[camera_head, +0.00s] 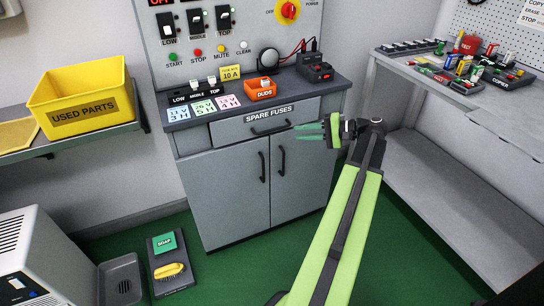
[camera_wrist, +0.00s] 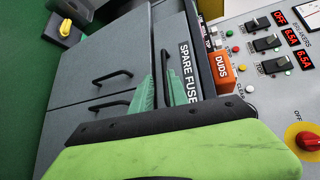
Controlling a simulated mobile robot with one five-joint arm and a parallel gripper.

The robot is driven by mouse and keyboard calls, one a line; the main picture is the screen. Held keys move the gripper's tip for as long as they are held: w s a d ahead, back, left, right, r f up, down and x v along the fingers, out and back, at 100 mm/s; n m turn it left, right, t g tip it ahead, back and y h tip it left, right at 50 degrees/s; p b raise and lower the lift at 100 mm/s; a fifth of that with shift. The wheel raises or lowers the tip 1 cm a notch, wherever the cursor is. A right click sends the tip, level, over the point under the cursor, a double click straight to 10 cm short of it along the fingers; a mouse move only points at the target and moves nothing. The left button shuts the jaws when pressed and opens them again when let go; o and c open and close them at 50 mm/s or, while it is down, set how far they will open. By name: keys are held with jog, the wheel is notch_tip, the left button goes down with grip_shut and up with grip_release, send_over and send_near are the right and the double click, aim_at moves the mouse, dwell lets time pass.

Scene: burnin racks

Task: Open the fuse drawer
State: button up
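The fuse drawer (camera_head: 232,132), labelled SPARE FUSES, is a grey front at the top of the cabinet and appears shut. Its dark bar handle (camera_head: 270,127) faces the room. My gripper (camera_head: 296,132) has green fingers, parted with a narrow empty gap between them. It is just right of the handle in the head view, in front of the drawer.
Two cabinet doors with dark handles (camera_head: 263,166) are below the drawer. The counter above holds an orange DUDS box (camera_head: 262,94) and coloured cards. A yellow USED PARTS bin (camera_head: 85,110) is on the left shelf, a cluttered bench (camera_head: 390,62) at right. Green floor lies in front.

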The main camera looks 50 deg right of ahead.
aim_at(273, 129)
jog(key=s+d+m+t, duration=0.1)
jog(key=s+d+t, duration=0.1)
jog(key=s+d, duration=0.25)
jog(key=shift+h, duration=0.4)
jog(key=b+x, duration=0.1)
jog(key=x, duration=0.5)
jog(key=b+x, duration=0.1)
jog(key=x, duration=0.4)
jog(key=b+x, duration=0.1)
jog(key=x, duration=0.5)
jog(key=shift+w+a+f, duration=0.15)
jog(key=shift+a+f, duration=0.15)
jog(key=shift+a, duration=0.15)
grip_shut()
